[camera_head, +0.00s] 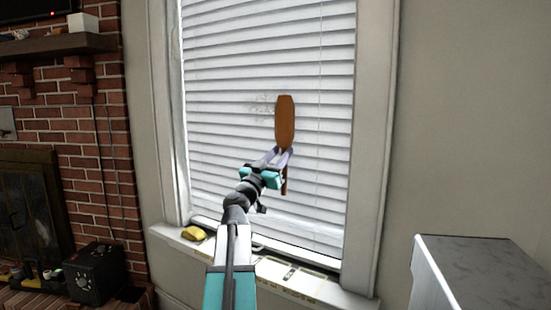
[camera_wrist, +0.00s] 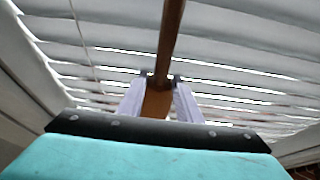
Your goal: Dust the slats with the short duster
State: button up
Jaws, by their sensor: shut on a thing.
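The short duster (camera_head: 285,122) has a flat brown paddle-like head and a thin brown handle. My gripper (camera_head: 284,152) is shut on it, with the head pointing up and the handle end below the fingers. In the wrist view the duster's brown shaft (camera_wrist: 170,42) runs between the pale fingers of my gripper (camera_wrist: 160,88). The white slats (camera_head: 225,130) of the window blind fill the window behind it. A patch of grey specks (camera_head: 262,107) lies on the slats just left of the duster's head. Whether the head touches the slats I cannot tell.
A yellow object (camera_head: 193,233) lies on the left of the window sill (camera_head: 310,287). A dark box with a dial (camera_head: 94,273) stands by the brick fireplace (camera_head: 95,150) at left. A grey-topped cabinet (camera_head: 490,265) stands at lower right. The window frame (camera_head: 375,130) borders the blind.

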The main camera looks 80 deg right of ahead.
jog(key=shift+s+a, duration=0.1)
jog(key=shift+s, duration=0.15)
jog(key=s+b, duration=0.1)
jog(key=s+a+b, duration=0.1)
jog(key=s, duration=0.1)
jog(key=shift+a, duration=0.1)
dwell(0.6)
jog(key=shift+r, duration=0.15)
jog(key=shift+r, duration=1.15)
jog(key=shift+w+d+f+b, duration=0.1)
jog(key=shift+w+d+b, duration=0.2)
jog(key=shift+w+b, duration=0.3)
jog(key=shift+w+d+f+b, duration=0.1)
jog(key=shift+w+d+b, duration=0.15)
jog(key=shift+w+b, duration=0.35)
jog(key=shift+w+d+r+b, duration=0.1)
jog(key=shift+w+r+b, duration=0.05)
jog(key=shift+w+b, duration=0.25)
